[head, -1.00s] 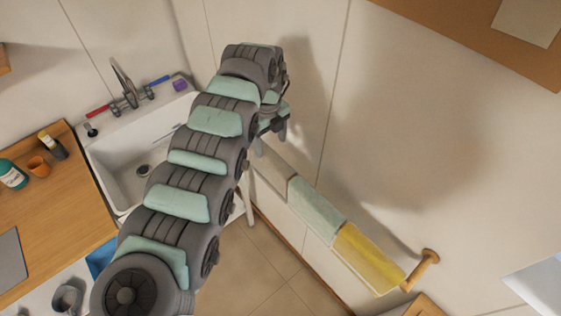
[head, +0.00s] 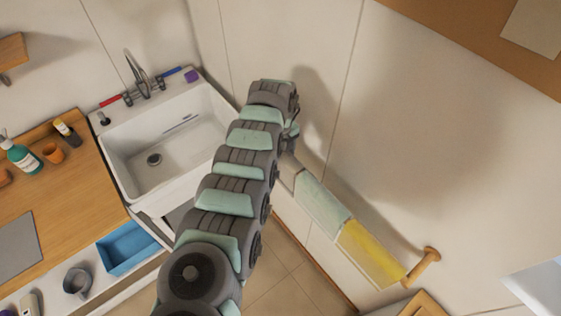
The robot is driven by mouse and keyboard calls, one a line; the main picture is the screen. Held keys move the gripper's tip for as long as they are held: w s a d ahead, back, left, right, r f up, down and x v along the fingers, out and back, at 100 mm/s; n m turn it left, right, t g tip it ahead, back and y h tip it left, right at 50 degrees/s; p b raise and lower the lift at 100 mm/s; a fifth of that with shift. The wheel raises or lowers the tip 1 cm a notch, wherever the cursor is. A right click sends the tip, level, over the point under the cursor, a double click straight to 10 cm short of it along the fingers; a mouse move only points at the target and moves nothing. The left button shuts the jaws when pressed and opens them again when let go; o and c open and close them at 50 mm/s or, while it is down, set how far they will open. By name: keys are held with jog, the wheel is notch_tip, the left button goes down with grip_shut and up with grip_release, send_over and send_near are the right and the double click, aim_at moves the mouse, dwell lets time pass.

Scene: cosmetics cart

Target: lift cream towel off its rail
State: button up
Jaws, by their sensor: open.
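The cream towel (head: 288,171) hangs at the far end of a wall rail, beside a pale green towel (head: 322,206) and a yellow towel (head: 371,254). Much of the cream towel is hidden behind my arm and gripper. My gripper (head: 291,142) is at the upper end of the towel row, right by the cream towel in the picture. It is open, but its fingers are mostly hidden by my wrist. I cannot tell whether they touch the towel.
The rail's wooden near end (head: 428,257) sticks out from the wall. A white sink (head: 205,110) and a wooden counter (head: 75,190) with bottles lie to the left. A blue tray (head: 128,247) sits below the counter. Tiled floor is open beneath the towels.

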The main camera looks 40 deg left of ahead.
jog(key=shift+c, duration=0.2)
grip_shut()
dwell(0.6)
